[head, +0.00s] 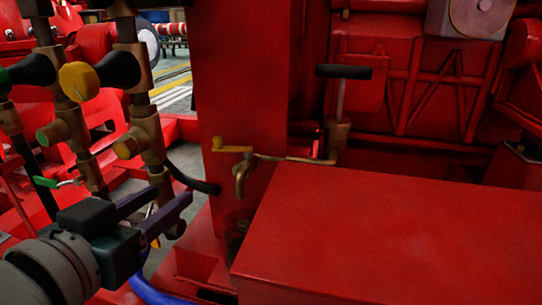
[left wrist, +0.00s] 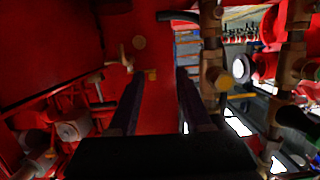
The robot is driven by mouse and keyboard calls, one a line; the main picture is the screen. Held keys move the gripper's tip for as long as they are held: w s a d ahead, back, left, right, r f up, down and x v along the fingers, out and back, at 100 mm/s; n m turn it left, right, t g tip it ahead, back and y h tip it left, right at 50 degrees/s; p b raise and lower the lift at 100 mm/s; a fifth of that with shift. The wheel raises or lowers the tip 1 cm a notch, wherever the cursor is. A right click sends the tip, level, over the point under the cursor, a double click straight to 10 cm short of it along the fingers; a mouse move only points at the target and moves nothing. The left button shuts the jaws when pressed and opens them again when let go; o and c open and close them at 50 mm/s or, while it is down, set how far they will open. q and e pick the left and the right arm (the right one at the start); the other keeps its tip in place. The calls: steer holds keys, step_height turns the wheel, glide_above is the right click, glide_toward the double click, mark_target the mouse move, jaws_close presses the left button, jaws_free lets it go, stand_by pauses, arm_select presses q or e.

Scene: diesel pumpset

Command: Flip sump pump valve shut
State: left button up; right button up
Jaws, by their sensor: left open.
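A brass valve (head: 241,175) with a downturned spout sits on a red upright panel in the head view. Its yellow lever (head: 232,149) lies level across the top, pointing left. A thin brass pipe (head: 295,158) runs right from it to a small pump with a black T-handle (head: 344,72). My left gripper (head: 168,204) is open, below and left of the valve and apart from it. In the left wrist view, the yellow lever (left wrist: 151,75) shows beyond the open, empty fingers (left wrist: 158,82), with the brass spout (left wrist: 125,58) just left. My right gripper is not in view.
Brass valves with hoses (head: 140,90) and black and yellow knobs stand left, close above my left gripper. A large red box (head: 400,235) fills the lower right. A blue hose (head: 150,291) runs below the gripper. A black hose end (head: 195,182) lies between gripper and panel.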

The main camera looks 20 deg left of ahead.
mark_target(215, 141)
arm_select(q)
steer(key=w+t+b, duration=0.1)
steer(key=w, duration=0.2)
steer(key=w+d+r+h+b, duration=0.1)
steer(key=w+b, duration=0.1)
steer(key=w, duration=0.1)
steer(key=w+r+t+b, duration=0.1)
steer(key=w+b, duration=0.1)
steer(key=w, duration=0.2)
steer(key=shift+d+r+m+t, duration=0.2)
steer(key=shift+m+t, duration=0.1)
steer(key=shift+m, duration=0.1)
steer(key=shift+w+r, duration=0.1)
steer(key=shift+w, duration=0.5)
steer(key=shift+c, duration=0.3)
jaws_close()
